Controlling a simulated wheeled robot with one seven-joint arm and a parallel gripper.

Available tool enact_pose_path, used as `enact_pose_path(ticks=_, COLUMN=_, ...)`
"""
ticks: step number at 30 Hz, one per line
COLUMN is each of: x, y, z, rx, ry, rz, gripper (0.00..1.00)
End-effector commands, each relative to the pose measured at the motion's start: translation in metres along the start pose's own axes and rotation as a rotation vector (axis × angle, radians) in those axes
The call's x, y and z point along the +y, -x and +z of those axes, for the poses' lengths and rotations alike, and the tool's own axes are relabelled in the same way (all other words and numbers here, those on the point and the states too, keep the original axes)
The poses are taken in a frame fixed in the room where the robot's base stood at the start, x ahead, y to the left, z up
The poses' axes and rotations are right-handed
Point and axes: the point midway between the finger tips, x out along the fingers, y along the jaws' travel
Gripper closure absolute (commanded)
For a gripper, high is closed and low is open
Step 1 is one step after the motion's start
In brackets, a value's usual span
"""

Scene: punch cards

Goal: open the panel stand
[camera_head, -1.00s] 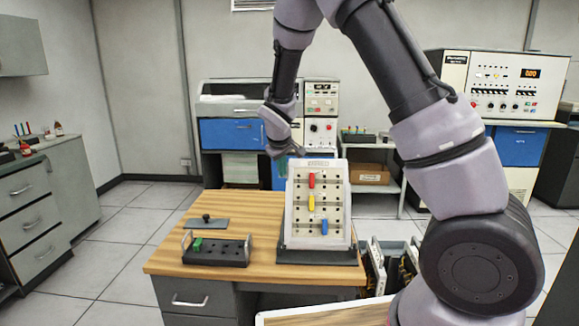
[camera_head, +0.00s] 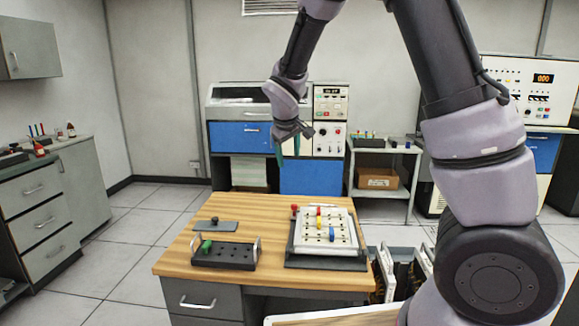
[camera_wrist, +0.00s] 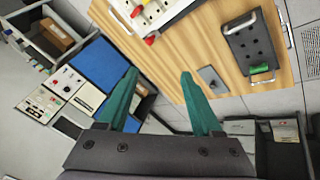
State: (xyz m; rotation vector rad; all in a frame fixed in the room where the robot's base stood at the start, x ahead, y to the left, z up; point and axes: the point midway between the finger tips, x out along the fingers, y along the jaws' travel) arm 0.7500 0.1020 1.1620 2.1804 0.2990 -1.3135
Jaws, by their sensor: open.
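The panel stand is a white pegboard panel (camera_head: 345,238) on a dark base (camera_head: 325,262), on the right of the wooden desk. The panel lies back almost flat over the base. It carries a red peg, a yellow peg and a blue peg (camera_head: 332,234). A red knob (camera_head: 294,207) shows at its far left corner. My gripper (camera_head: 287,148) has green fingers and is open and empty, in the air above and behind the desk's far edge, apart from the stand. In the wrist view my gripper (camera_wrist: 159,74) is spread, with part of the panel (camera_wrist: 165,12) at the top edge.
A dark peg tray (camera_head: 228,256) with a green peg and two end handles sits on the desk's left. A small grey plate with a black knob (camera_head: 214,222) lies behind it. The wooden desk top (camera_head: 265,215) is clear between them and the stand. Cabinets stand behind.

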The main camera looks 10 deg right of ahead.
Motion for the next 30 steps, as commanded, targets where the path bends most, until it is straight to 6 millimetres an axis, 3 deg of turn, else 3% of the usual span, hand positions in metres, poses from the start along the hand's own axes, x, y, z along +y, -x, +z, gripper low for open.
enact_pose_path(ticks=6, x=-0.001, y=0.024, z=0.000, rx=0.000, ry=0.001, rz=-0.001, gripper=0.33)
enact_pose_path(ticks=20, x=0.008, y=0.032, z=0.006, rx=-0.002, ry=-0.033, rz=-0.011, gripper=0.33)
enact_pose_path(ticks=23, x=0.026, y=0.048, z=0.022, rx=-0.008, ry=-0.124, rz=-0.044, gripper=0.33)
enact_pose_path(ticks=30, x=0.077, y=0.122, z=0.092, rx=-0.004, ry=-0.465, rz=-0.164, gripper=0.33)
